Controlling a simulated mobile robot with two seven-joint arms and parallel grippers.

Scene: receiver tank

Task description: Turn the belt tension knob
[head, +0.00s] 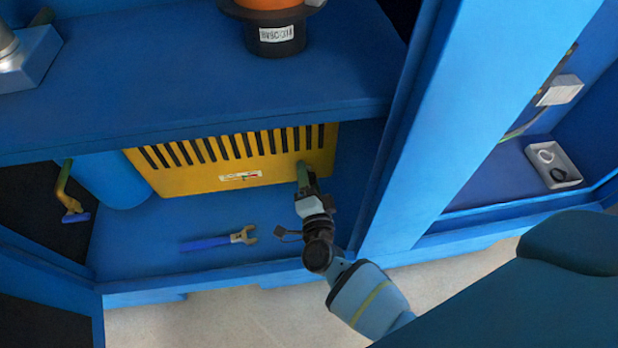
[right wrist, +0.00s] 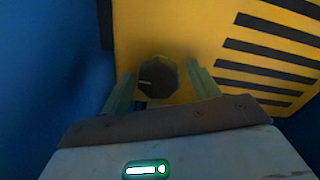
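The belt tension knob (right wrist: 158,78) is a dark, many-sided knob with a light pointer line, on the yellow slotted guard (head: 225,166). The guard also shows in the right wrist view (right wrist: 200,28). In the right wrist view my right gripper (right wrist: 160,85) has its two fingers apart, one on each side of the knob; I cannot tell whether they touch it. In the head view my right gripper (head: 304,178) is at the guard's right end and hides the knob. My left gripper is not in view.
A blue-handled wrench (head: 218,241) lies on the lower blue shelf (head: 140,235). The upper blue shelf (head: 150,75) overhangs the guard and carries an orange and black part (head: 272,28). A blue post (head: 450,130) stands right of my arm. A small white tray (head: 552,162) is farther right.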

